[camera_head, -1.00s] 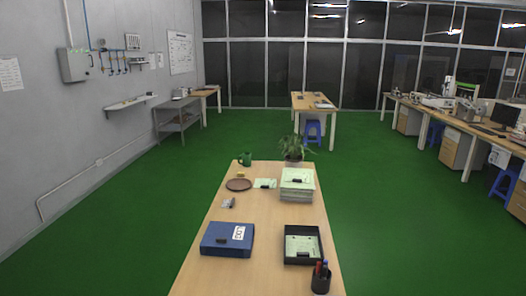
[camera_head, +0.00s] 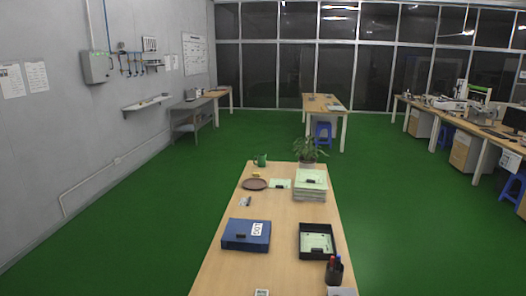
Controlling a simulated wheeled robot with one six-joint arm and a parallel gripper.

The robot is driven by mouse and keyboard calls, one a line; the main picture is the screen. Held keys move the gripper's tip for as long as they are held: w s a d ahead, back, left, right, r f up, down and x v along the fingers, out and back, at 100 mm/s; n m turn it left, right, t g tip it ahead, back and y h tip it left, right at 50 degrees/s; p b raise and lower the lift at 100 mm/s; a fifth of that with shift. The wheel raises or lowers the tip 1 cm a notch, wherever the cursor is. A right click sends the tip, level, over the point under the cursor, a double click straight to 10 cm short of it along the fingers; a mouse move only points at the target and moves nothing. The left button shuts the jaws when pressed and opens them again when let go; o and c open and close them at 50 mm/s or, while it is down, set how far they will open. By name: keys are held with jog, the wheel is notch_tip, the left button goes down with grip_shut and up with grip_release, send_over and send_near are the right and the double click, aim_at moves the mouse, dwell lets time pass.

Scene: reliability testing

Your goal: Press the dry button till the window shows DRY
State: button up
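No button or window marked DRY can be made out. A small pale device (camera_head: 262,293) with a dark patch, perhaps a display, is cut off by the bottom edge of the head view, on the near part of the wooden table (camera_head: 210,280). I cannot tell whether it has a button or what it shows. My gripper is not in view.
Green floor (camera_head: 400,230) is clear on both sides.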

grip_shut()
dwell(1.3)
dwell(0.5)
